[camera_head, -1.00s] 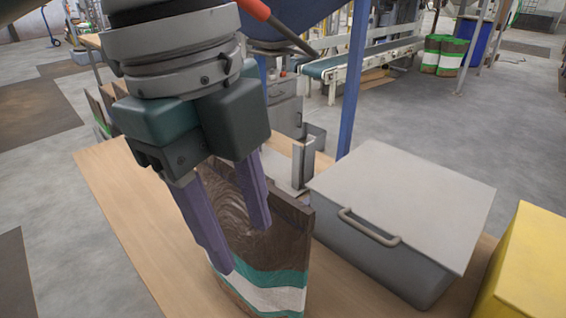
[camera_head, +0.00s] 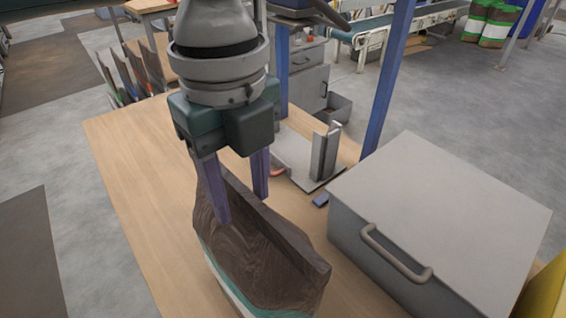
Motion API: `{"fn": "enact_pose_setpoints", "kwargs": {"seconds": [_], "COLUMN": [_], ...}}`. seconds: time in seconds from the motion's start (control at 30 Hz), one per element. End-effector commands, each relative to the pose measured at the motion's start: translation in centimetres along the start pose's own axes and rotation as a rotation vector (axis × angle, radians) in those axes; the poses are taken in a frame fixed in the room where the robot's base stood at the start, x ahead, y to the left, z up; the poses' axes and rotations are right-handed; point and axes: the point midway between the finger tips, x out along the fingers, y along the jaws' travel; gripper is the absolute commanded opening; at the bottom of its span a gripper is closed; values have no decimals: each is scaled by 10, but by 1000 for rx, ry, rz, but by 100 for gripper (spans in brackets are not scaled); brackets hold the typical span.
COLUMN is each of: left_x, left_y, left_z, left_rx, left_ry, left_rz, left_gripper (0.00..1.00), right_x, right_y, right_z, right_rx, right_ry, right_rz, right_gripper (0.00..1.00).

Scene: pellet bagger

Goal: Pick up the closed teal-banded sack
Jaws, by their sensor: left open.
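The brown sack (camera_head: 268,258) with a teal and a white band stands upright on the wooden table (camera_head: 135,190), its top edge a narrow fold. Its lower part runs out of the bottom of the picture. My left gripper (camera_head: 243,208) points down at the far end of the sack's top, its two purple fingers spread open. One finger is in front of the sack's near face, and the other shows at the far side of the top edge. I cannot tell whether either finger touches it. My right gripper is not in view.
A grey lidded box (camera_head: 440,215) with a handle stands close to the right of the sack. A metal bracket (camera_head: 322,155) stands behind it, beside a blue post (camera_head: 388,80). More sacks (camera_head: 135,75) stand at the back left. The table's left part is clear.

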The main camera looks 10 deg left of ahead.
Motion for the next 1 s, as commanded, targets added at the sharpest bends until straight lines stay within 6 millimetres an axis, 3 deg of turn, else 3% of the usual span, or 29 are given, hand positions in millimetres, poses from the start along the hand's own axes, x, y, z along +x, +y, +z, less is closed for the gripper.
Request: {"fn": "enact_pose_setpoints", "kwargs": {"seconds": [0.3, 0.73, 1.0], "left_x": [9, 8, 8], "left_y": [0, 0, 0], "left_z": [0, 0, 0], "left_rx": [0, 0, 0], "left_ry": [-2, -1, -1], "left_rz": [-1, -1, -1], "left_gripper": [49, 2, 0], "right_x": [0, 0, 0], "right_y": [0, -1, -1], "right_z": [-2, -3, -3], "right_rx": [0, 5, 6], "right_ry": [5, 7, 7], "right_rz": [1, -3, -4], "right_gripper": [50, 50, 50]}}
